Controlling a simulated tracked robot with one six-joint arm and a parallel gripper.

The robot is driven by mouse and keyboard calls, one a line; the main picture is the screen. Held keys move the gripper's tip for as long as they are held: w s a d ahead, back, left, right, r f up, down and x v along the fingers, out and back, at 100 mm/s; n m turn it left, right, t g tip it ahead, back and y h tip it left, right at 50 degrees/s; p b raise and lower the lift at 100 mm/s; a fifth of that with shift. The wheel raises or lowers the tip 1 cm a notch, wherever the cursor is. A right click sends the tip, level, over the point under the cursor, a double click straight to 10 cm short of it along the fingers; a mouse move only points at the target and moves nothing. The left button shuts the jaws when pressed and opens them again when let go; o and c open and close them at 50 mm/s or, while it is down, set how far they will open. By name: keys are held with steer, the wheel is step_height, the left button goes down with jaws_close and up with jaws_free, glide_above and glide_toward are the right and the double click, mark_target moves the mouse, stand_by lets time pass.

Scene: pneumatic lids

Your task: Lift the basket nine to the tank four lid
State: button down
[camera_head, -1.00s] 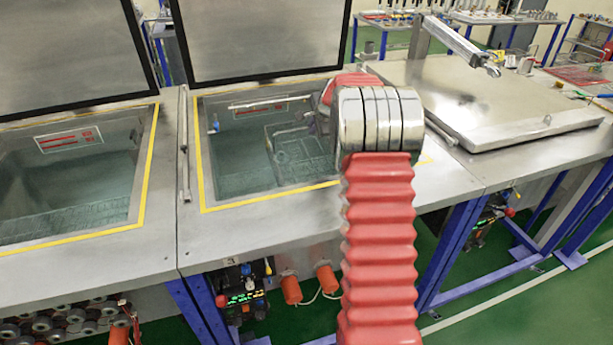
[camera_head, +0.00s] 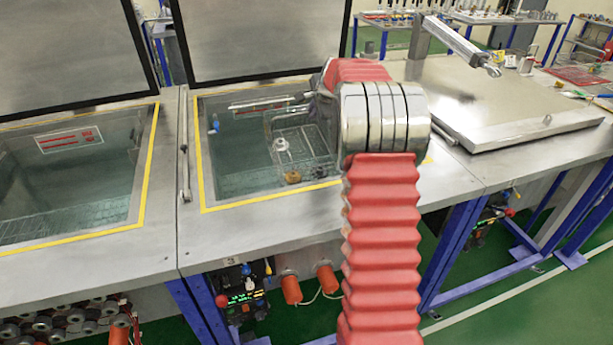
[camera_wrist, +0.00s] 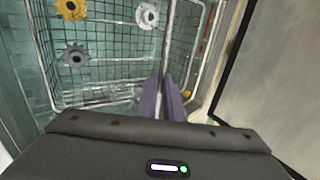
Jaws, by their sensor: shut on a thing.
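A wire basket (camera_head: 305,141) hangs within the opening of the middle tank (camera_head: 265,203). In the wrist view, the basket (camera_wrist: 110,104) holds a yellow gear (camera_wrist: 70,9), a pale gear (camera_wrist: 147,14) and a grey gear (camera_wrist: 73,55). My gripper (camera_wrist: 168,78) is shut on a thin metal bar above the basket, apparently its handle. In the head view my arm hides the fingers and the basket's right side. A flat metal lid (camera_head: 490,95) lies closed on the right tank, with a pneumatic cylinder (camera_head: 462,45) above it. No basket number is readable.
The middle lid (camera_head: 260,35) and left lid (camera_head: 70,55) stand raised behind their tanks. The left tank (camera_head: 75,170) is open and holds liquid. A metal rod (camera_head: 184,160) lies between the two openings. Work tables stand at the back.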

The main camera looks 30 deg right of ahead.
step_height(320, 180, up, 16)
steer(key=shift+f, duration=0.25)
stand_by(1.8)
stand_by(3.8)
steer(key=shift+s, duration=0.1)
